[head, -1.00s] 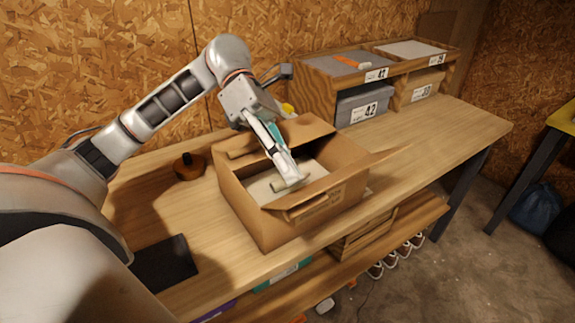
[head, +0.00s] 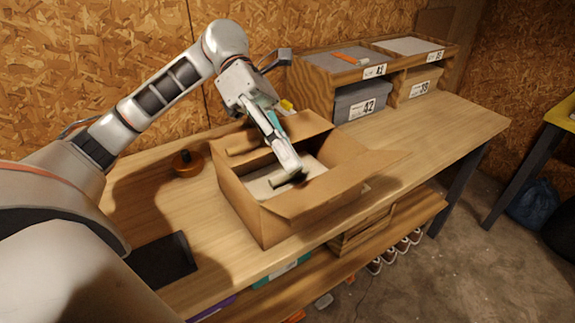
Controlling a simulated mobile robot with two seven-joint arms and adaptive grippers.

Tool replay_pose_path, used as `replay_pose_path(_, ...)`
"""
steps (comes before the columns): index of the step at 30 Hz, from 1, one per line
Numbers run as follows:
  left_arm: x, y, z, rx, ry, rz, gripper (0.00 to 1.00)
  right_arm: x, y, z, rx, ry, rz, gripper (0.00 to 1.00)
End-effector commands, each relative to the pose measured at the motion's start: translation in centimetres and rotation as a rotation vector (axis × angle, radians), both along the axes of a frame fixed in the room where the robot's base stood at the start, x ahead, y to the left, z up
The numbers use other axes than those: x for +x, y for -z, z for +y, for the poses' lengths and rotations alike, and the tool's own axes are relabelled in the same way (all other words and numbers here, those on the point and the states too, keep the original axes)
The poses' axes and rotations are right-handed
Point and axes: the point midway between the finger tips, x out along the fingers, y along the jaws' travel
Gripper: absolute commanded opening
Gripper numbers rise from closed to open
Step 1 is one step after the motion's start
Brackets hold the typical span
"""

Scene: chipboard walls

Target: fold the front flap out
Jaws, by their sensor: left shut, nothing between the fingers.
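An open cardboard box (head: 245,212) stands on the workbench. Its front flap (head: 305,197) stands up and tilts along the near edge of the opening. The right flap (head: 368,158) sticks out to the right, and the back flap (head: 306,126) stands up behind. My left gripper (head: 289,180) is shut and empty. It points down into the opening, on the inner side of the front flap; I cannot tell whether it touches the flap. The box's inside is partly hidden by my arm and the flap. My right gripper is not in view.
The wooden workbench (head: 440,135) is clear to the right of the box. A round brown object with a knob (head: 188,164) is left of the box, and a dark flat item (head: 165,262) lies nearer.

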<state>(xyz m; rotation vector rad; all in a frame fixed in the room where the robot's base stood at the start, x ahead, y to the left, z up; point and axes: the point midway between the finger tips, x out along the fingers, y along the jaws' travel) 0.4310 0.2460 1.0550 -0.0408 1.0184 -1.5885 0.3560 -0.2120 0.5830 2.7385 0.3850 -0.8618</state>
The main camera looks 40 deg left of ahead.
Motion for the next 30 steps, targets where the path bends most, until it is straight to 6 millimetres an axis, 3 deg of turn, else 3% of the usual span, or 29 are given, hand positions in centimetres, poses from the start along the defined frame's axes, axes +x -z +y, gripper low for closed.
replay_pose_path(18,0.3,-6.9,0.9,0.0,-0.001,-0.003,0.0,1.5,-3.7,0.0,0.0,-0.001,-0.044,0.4)
replay_pose_path(30,0.4,-7.5,1.0,0.0,0.0,0.001,0.0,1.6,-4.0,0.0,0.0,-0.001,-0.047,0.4)
